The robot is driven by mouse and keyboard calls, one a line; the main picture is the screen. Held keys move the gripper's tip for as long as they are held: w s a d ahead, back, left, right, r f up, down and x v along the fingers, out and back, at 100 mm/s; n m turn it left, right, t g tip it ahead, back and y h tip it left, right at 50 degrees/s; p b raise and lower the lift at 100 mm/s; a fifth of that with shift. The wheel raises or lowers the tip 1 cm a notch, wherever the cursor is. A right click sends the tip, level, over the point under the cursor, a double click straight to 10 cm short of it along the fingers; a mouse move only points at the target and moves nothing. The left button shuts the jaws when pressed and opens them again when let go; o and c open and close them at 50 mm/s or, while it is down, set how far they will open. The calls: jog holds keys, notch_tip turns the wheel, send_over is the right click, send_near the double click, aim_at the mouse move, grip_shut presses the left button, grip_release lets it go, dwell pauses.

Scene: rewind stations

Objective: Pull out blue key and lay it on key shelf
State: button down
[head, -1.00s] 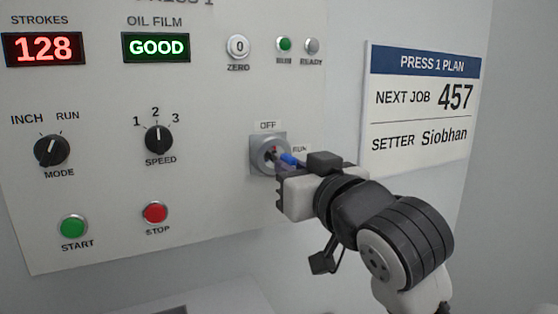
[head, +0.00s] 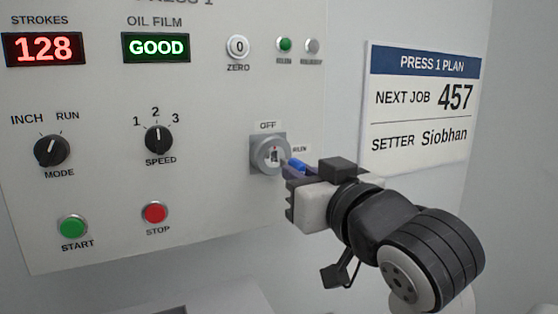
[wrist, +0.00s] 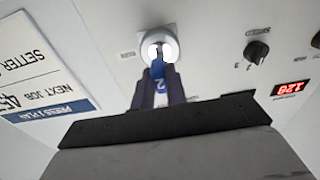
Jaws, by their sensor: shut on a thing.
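The blue key (head: 297,163) is held between the fingertips of my gripper (head: 291,169), in front of the round grey key switch (head: 262,158) on the panel. In the wrist view the blue key (wrist: 159,71), marked with a 2, sits between the two dark fingers of my gripper (wrist: 159,82), pointing at the key switch (wrist: 171,47). A dark slot shows in the switch face. I cannot tell whether the key's tip is still inside it. I cannot make out the key shelf for certain.
The panel carries a mode knob (head: 52,150), a speed knob (head: 159,140), a green start button (head: 72,227) and a red stop button (head: 154,212). A plan sign (head: 420,105) hangs right of the switch. A pale surface (head: 215,297) shows at the bottom edge.

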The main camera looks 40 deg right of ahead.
jog(key=shift+v, duration=1.65)
